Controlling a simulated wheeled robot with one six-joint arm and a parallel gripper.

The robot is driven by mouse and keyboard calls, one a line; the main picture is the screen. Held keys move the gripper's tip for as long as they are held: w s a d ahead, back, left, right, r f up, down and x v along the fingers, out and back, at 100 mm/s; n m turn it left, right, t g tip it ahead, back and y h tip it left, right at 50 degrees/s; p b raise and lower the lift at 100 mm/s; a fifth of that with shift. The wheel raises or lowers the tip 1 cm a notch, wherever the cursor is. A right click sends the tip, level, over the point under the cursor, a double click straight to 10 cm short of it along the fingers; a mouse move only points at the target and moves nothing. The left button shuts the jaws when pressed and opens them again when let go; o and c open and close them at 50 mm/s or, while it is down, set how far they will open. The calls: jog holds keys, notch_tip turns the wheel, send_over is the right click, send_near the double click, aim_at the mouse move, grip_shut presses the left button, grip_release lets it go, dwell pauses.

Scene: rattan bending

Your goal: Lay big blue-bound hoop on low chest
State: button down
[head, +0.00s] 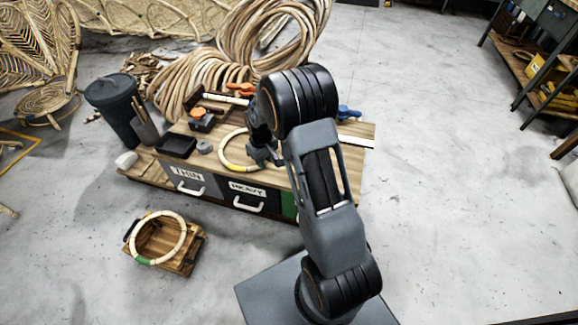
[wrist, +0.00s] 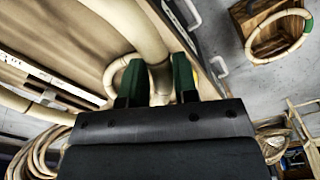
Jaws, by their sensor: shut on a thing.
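My gripper (head: 262,152) is over the low chest (head: 330,150), a wooden-topped unit with labelled drawers. A pale cane hoop (head: 222,151) with a yellow patch extends left from the gripper, over the chest top. In the wrist view my green-tipped fingers (wrist: 157,78) are shut on pale cane (wrist: 160,88). I cannot tell whether the hoop touches the chest top. No blue binding shows on it; part is hidden by the gripper and arm. Another pale hoop, with a green binding (head: 141,260), leans on a small wooden crate (head: 180,266) on the floor.
Large cane coils (head: 275,35) stand behind the chest. A black tray (head: 176,145), orange-topped items (head: 201,113) and a blue clamp (head: 348,112) occupy its top. A dark bin (head: 113,103) stands at left.

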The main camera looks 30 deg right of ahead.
jog(key=s+d+f+b, duration=0.1)
jog(key=s+d+f, duration=0.1)
jog(key=d+f, duration=0.1)
jog(key=s+d+f+b, duration=0.2)
jog(key=d, duration=0.1)
jog(key=s+d+f+b, duration=0.1)
jog(key=s+d+f, duration=0.1)
jog(key=d+f, duration=0.1)
jog(key=shift+d+f, duration=0.3)
jog(key=shift+d, duration=0.25)
jog(key=shift+s+d+f+b, duration=0.1)
jog(key=shift+f+b, duration=0.1)
jog(key=shift+b, duration=0.15)
jog(key=shift+s+d+f+b, duration=0.1)
jog(key=shift+d+f+b, duration=0.1)
jog(key=shift+f+b, duration=1.15)
jog(key=shift+f, duration=0.5)
jog(key=c, duration=0.9)
grip_release()
jog(key=shift+p, duration=0.3)
jog(key=shift+r, duration=0.1)
